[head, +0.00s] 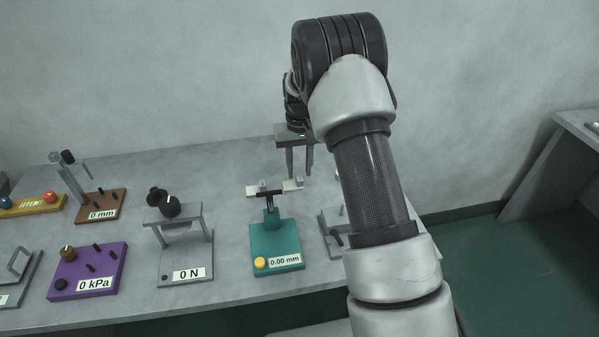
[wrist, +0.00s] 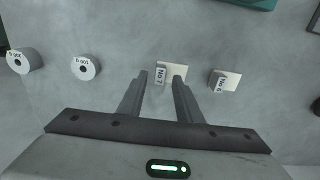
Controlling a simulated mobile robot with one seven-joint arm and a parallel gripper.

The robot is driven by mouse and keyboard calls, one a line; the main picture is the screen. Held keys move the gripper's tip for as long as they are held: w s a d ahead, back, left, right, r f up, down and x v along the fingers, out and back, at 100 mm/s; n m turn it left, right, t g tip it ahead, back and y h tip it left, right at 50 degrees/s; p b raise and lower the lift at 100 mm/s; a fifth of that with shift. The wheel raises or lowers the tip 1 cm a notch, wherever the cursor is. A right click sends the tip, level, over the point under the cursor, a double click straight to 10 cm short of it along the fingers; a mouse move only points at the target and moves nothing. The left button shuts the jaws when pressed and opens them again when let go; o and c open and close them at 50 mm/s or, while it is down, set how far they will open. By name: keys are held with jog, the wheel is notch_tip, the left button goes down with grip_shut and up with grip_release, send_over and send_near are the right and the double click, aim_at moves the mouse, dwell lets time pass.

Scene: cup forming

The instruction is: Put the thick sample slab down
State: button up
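Two pale slabs with upright number tags lie on the grey bench. The one tagged No 7 (wrist: 176,70) is between and partly behind my fingertips in the wrist view. The one tagged No 6 (wrist: 230,82) lies to its right. In the head view, the No 7 slab (head: 293,186) is just below my fingers and the No 6 slab (head: 254,191) is to its left. I cannot tell which slab is thicker. My gripper (head: 300,175) is open and empty above the bench, pointing down; its fingers (wrist: 161,76) also show in the wrist view.
A teal gauge reading 0.00 mm (head: 287,239) stands in front of the slabs. A grey 0 N press (head: 171,262) and a purple 0 kPa device (head: 100,263) are further left.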

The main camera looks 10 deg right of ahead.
notch_tip(320, 180, up, 10)
notch_tip(320, 180, up, 9)
jog(key=t, duration=0.1)
send_over(300, 178)
jog(key=s, duration=0.5)
jog(key=s+r+t, duration=0.1)
jog(key=s+r, duration=0.6)
jog(key=s, duration=0.1)
jog(key=s+r+t, duration=0.2)
jog(key=s+r, duration=0.1)
jog(key=s, duration=0.9)
jog(key=shift+s+f, duration=3.15)
jog(key=shift+s, duration=1.05)
jog(key=shift+t, duration=0.8)
jog(key=shift+s+r+p, duration=0.2)
jog(key=shift+r+p, duration=0.2)
jog(key=shift+r, duration=1.7)
